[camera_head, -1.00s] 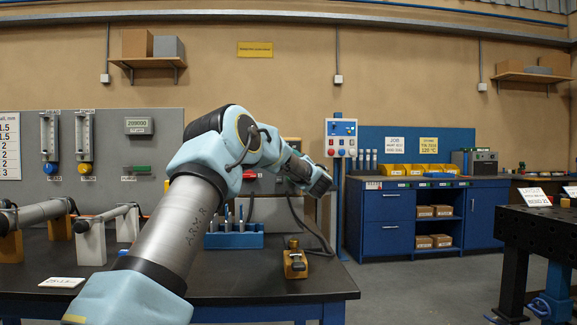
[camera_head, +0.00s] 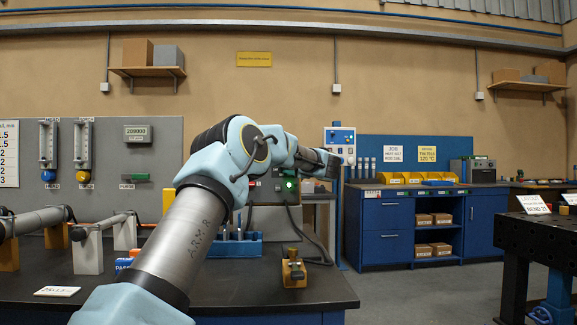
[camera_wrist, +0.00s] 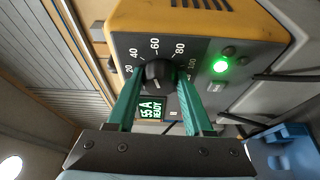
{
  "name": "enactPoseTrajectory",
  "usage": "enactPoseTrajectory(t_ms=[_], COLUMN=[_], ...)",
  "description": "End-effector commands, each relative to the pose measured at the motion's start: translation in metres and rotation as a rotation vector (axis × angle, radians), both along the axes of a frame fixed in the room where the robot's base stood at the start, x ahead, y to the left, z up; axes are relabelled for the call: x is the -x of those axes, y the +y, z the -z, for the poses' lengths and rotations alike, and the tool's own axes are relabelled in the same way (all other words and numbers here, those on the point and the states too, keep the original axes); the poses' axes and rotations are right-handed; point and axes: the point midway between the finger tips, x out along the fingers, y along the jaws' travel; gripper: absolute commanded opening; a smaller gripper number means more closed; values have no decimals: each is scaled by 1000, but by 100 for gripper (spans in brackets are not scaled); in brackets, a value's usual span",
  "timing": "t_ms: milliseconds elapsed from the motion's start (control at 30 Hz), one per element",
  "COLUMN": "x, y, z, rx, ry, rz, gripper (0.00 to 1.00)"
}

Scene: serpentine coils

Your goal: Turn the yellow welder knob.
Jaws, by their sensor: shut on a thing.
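The welder (camera_wrist: 210,25) has a yellow case and a grey front panel, seen close in the wrist view. Its dark round knob (camera_wrist: 158,73) sits in a scale marked from about 20 to 100, with a white pointer line on its face. A green lamp (camera_wrist: 221,66) glows to the right of the knob. My gripper (camera_wrist: 160,76) is shut on the knob, one green finger on each side. In the head view my arm hides the fingertips and the knob.
A dark workbench (camera_head: 235,290) holds a blue rack (camera_head: 235,247) and a small yellow-and-brass fixture (camera_head: 294,270). Pipes on stands (camera_head: 90,250) lie at left. A blue cabinet (camera_head: 385,230) stands behind, and a dark perforated table (camera_head: 545,235) is at right.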

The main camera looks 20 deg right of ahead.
Motion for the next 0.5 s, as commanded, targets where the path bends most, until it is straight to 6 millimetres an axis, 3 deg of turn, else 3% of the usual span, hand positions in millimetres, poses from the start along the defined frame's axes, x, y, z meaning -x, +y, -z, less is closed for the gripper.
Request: enactPoseTrajectory(t_ms=[500], x=[-1], y=[1], z=[1], rx=[53], ry=[11], rz=[-3], gripper=[0])
